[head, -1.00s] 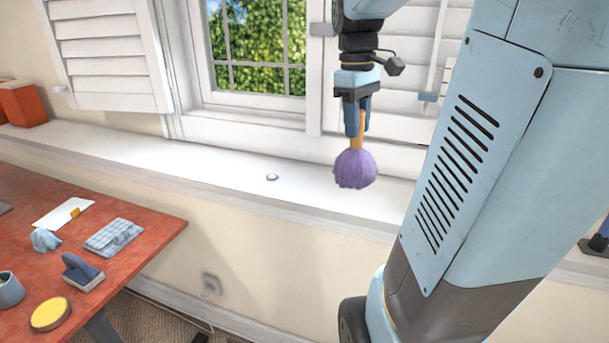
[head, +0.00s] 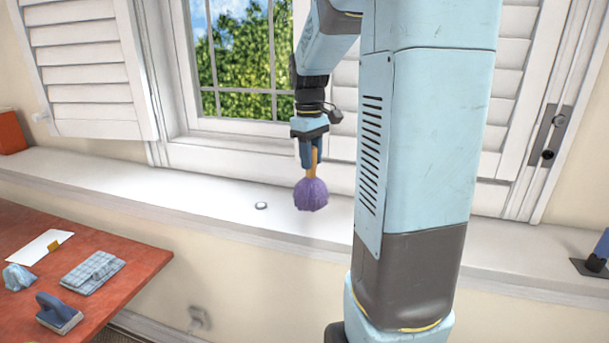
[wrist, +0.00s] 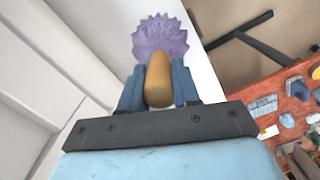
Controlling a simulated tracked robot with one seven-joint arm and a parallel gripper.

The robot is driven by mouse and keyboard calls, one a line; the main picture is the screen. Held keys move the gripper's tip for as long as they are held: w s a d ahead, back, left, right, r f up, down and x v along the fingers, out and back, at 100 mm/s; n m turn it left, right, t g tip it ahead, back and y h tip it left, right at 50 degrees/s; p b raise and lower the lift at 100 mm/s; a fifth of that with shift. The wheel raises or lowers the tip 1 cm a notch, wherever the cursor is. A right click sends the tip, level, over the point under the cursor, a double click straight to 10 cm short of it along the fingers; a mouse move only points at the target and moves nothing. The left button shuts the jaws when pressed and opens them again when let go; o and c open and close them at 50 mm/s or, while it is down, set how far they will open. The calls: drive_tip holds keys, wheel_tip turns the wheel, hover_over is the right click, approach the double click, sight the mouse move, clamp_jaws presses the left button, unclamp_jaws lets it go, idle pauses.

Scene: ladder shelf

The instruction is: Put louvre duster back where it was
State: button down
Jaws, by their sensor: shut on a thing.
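The louvre duster has a purple fluffy head (head: 311,195) and a tan wooden handle. My gripper (head: 309,160) is shut on the handle, and the duster hangs head down in front of the window, over or near the white sill (head: 180,197). In the wrist view the handle (wrist: 157,82) sits between my two blue fingers, with the purple head (wrist: 160,38) beyond them. I cannot tell whether the head touches the sill. A small round grey-white disc (head: 261,206) lies on the sill to the left of the duster.
A red table (head: 120,262) at lower left holds a checked cloth (head: 93,272), a blue-handled brush (head: 58,312), a crumpled blue cloth (head: 18,278) and a white card (head: 38,247). Louvred shutters (head: 88,70) flank the window. A dark-based blue object (head: 594,262) stands at far right.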

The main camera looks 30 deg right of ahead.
drive_tip(key=shift+w+f, duration=1.25)
drive_tip(key=shift+f, duration=1.75)
drive_tip(key=c, duration=0.8)
unclamp_jaws()
wheel_tip(320, 180, up, 11)
drive_tip(key=s+a+m+t, duration=0.2)
drive_tip(key=s+a, duration=0.4)
drive_tip(key=s, duration=0.5)
drive_tip(key=s+a+m+t, duration=0.2)
drive_tip(key=s+a+t, duration=0.2)
drive_tip(key=s+a, duration=0.3)
drive_tip(key=s, duration=0.4)
drive_tip(key=shift+s+f, duration=0.25)
